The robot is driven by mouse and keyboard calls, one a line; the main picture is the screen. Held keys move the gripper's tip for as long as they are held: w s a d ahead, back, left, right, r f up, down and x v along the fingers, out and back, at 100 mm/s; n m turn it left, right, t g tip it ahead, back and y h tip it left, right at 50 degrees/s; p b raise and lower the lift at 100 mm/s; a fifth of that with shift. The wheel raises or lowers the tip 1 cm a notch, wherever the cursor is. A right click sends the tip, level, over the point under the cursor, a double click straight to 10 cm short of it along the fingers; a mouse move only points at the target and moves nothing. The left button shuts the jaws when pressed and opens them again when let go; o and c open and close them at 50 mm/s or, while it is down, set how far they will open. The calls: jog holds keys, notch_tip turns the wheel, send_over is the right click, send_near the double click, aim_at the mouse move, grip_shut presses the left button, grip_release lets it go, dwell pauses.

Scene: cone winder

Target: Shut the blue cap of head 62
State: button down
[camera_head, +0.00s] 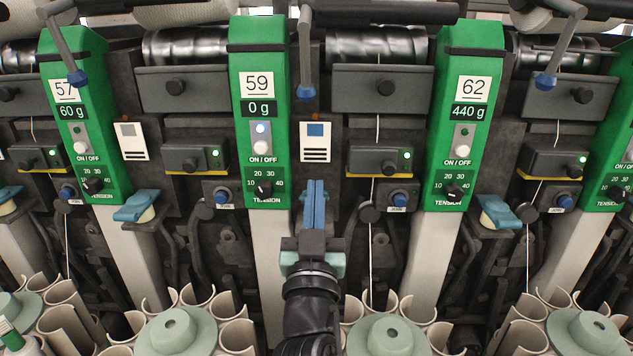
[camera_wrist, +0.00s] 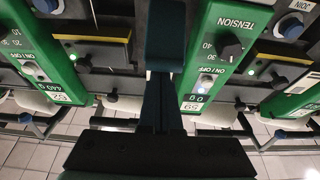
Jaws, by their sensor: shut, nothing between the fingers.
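The green panel of head 62 (camera_head: 470,120) stands right of centre, with "440 g" on its display. A blue cap (camera_head: 495,211) sits just right of the panel's foot, tilted, with a cream part showing beneath it. My gripper (camera_head: 315,190) is shut and empty, fingers pointing up, in front of the machine just right of panel 59 (camera_head: 259,110). It is well left of that cap and apart from it. In the wrist view, which is upside down, panel 62 (camera_wrist: 45,75) is at the left and my fingers (camera_wrist: 160,90) are in the middle. The cap cannot be made out there.
Another blue cap (camera_head: 134,207) sits beside panel 57 (camera_head: 75,110). Levers with blue tips (camera_head: 545,80) hang above. Pale green discs (camera_head: 387,335) ringed by cream tubes (camera_head: 353,308) stand along the bottom. A thread (camera_head: 371,250) runs down between my gripper and panel 62.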

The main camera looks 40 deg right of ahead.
jog(key=f+b, duration=0.1)
jog(key=b, duration=0.1)
jog(key=f+b, duration=0.2)
jog(key=b, duration=0.1)
jog(key=s+f+b, duration=0.1)
jog(key=f+b, duration=0.1)
jog(key=shift+s+a+f, duration=0.1)
jog(key=shift+a+f, duration=0.15)
jog(key=shift+a, duration=0.15)
jog(key=shift+f+b, duration=0.3)
jog(key=shift+b, duration=0.05)
notch_tip(320, 180, up, 11)
jog(key=p, duration=0.4)
jog(key=s+a+r+n+t+y, duration=0.2)
jog(key=s+a+r+t+y, duration=0.15)
jog(key=a+r, duration=0.4)
jog(key=s+a+r+n+t+y, duration=0.3)
jog(key=s+a+r+y, duration=0.15)
jog(key=a, duration=0.65)
jog(key=s+a+r+n+t+y, duration=0.25)
jog(key=s+a+r+y, duration=0.2)
jog(key=a+r, duration=0.35)
notch_tip(320, 180, up, 23)
jog(key=p, duration=2.4)
jog(key=shift+w+a+t+y, duration=0.3)
jog(key=shift+w+t+y, duration=0.05)
jog(key=shift+w+t, duration=0.1)
